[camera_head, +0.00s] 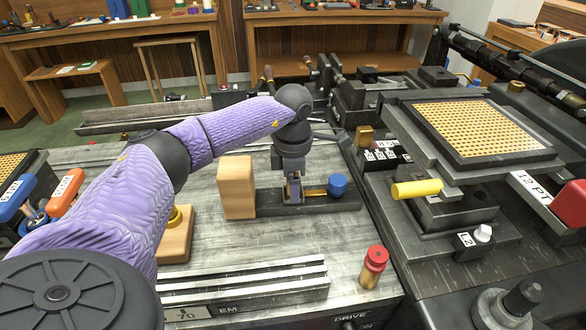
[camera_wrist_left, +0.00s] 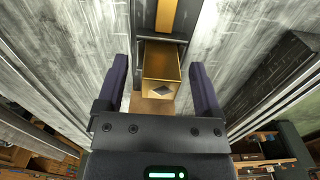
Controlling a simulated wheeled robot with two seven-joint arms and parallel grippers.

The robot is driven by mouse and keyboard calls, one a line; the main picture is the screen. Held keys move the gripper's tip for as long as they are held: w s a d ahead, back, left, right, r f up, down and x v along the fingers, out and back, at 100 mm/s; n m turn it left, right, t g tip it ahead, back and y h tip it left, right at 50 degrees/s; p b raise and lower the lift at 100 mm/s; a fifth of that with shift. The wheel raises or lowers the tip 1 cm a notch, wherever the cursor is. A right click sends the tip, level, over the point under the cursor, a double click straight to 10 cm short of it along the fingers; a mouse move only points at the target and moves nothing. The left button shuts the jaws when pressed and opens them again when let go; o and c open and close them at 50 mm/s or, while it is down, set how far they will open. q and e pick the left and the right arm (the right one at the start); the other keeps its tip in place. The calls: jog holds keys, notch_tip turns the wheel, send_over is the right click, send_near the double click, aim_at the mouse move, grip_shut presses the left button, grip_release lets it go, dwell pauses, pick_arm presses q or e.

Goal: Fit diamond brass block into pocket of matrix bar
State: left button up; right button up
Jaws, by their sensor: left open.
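My left gripper (camera_head: 293,198) points down over a dark metal bar or fixture (camera_head: 268,203) on the grey bench. In the left wrist view its two fingers (camera_wrist_left: 160,85) are open, one on each side of a brass block (camera_wrist_left: 161,66) that bears a dark diamond mark. Gaps show between the block and both fingers. The block sits at the end of the dark bar (camera_wrist_left: 182,45), in line with a brass strip (camera_wrist_left: 166,14). That strip (camera_head: 316,192) runs toward a blue knob (camera_head: 338,185) in the head view. I cannot make out the pocket. My right gripper is not in view.
A tall wooden block (camera_head: 236,188) stands at the bar's left end. A red-topped brass cylinder (camera_head: 373,267) stands near the front edge. Metal rails (camera_head: 250,282) lie in front. A machine with a gridded brass plate (camera_head: 478,128) and yellow handle (camera_head: 416,188) occupies the right.

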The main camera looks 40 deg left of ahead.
pick_arm(q)
notch_tip(320, 180, up, 9)
jog(key=shift+r+p, duration=0.2)
jog(key=shift+p, duration=1.05)
jog(key=shift+r, duration=0.2)
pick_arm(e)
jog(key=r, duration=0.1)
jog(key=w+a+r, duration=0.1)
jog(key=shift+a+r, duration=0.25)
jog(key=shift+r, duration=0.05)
